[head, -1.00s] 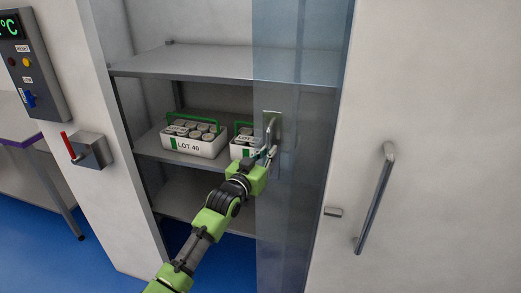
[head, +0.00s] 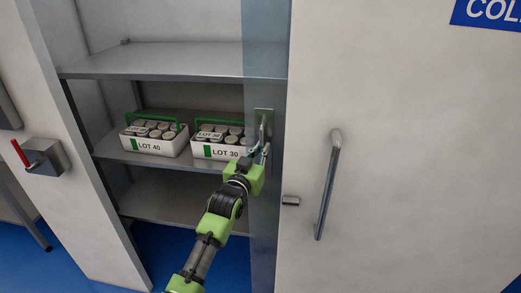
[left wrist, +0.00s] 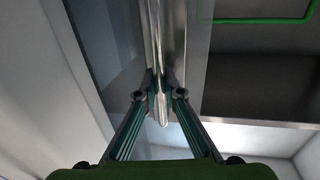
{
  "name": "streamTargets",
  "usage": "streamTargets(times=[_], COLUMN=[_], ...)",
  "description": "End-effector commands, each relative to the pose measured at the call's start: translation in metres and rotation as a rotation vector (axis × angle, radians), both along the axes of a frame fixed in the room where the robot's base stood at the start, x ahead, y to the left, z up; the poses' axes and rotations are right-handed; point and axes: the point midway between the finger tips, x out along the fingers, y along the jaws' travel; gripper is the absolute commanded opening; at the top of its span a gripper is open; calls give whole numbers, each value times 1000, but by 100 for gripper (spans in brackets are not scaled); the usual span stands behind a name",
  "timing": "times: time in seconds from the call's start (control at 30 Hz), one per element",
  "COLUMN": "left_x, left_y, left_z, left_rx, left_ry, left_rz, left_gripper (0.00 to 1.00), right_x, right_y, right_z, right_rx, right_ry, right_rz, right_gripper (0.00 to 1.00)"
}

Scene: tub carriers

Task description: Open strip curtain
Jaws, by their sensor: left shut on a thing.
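The strip curtain (head: 265,220) is a translucent bluish sheet. It hangs in a narrow band at the right side of the cabinet opening, and most of the opening is uncovered. Its metal handle (head: 264,125) sits on a small plate. My left gripper (head: 263,154) is shut on this handle. In the left wrist view the handle (left wrist: 164,45) runs down between the two fingers of the gripper (left wrist: 161,94). My right gripper is not in view.
Shelves (head: 180,60) stand behind the opening. A LOT 40 tub carrier (head: 150,146) and a LOT 30 tub carrier (head: 224,152) stand on the middle shelf. A door handle (head: 328,185) is to the right. A red-levered box (head: 45,156) is to the left.

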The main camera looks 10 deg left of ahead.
Motion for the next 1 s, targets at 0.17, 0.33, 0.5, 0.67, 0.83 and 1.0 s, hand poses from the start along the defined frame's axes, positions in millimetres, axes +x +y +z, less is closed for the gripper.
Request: streamTargets(times=[0.17, 0.33, 0.5, 0.67, 0.83, 1.0], left_x=[0, 0, -3, -17, -47, -78], left_y=[0, 0, 1, 5, 11, 19], left_z=[-1, 0, 0, -1, -2, -2], left_rx=[0, 0, 0, 0, 0, -1], left_ry=[0, 0, 0, -1, 1, 1], left_rz=[0, 0, 0, 1, 0, 0], left_gripper=[25, 25, 25, 25, 25, 25], right_x=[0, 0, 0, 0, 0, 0], right_y=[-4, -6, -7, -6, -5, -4], right_z=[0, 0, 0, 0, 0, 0], right_rx=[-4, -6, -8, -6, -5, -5], right_ry=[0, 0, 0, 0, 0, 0], right_rz=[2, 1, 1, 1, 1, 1], right_gripper=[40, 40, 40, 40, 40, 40])
